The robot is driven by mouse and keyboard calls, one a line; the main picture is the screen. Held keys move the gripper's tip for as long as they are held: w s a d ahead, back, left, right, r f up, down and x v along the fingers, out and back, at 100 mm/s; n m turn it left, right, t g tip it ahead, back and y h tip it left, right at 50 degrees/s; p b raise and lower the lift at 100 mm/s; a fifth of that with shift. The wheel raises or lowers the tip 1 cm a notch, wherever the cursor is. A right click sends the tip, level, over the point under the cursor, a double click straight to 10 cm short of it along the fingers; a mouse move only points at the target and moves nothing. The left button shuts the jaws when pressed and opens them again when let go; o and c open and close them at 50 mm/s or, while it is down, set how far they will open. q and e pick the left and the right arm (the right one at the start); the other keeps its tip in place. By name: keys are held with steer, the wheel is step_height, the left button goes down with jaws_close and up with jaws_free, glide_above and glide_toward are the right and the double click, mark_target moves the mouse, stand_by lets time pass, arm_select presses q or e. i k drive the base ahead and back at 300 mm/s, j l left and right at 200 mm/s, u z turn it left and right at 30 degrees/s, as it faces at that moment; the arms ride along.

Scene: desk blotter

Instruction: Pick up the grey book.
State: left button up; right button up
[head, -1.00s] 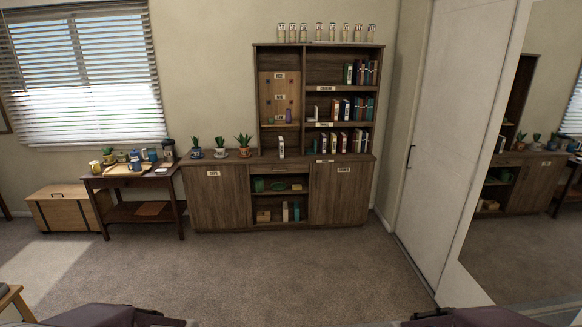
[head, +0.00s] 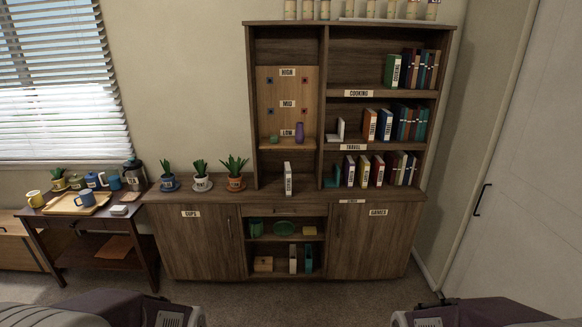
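A pale, grey-white book (head: 288,179) with dark lettering on its spine stands upright by itself on the cabinet's countertop, below the pegboard. Another pale upright book (head: 293,261) stands in the open lower compartment beside a teal one (head: 308,258). I cannot tell from shade alone which is the grey book. Parts of my two arms show at the bottom left and bottom right edges. Neither gripper's fingers are in view, and both arms are well away from the books.
The shelf unit (head: 250,100) holds rows of coloured books behind the countertop. Potted plants (head: 201,176) stand left of the pale book. A side table (head: 125,215) with a tray (head: 77,203) and mugs is at left. Carpet (head: 300,303) in front is clear.

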mark_target(287, 172)
steer(key=i+l+u, duration=0.3)
steer(key=i+l, duration=0.25)
steer(key=i, duration=0.15)
steer(key=i+l+u, duration=0.35)
steer(key=i+l, duration=0.25)
steer(key=i+l+u, duration=0.15)
steer(key=l, duration=0.35)
steer(key=i+l+u, duration=0.15)
steer(key=i+l, duration=0.25)
steer(key=i+l+u, duration=0.15)
steer(key=l, duration=0.35)
steer(key=i+l+u, duration=0.15)
steer(key=l, duration=0.35)
steer(key=i, duration=0.1)
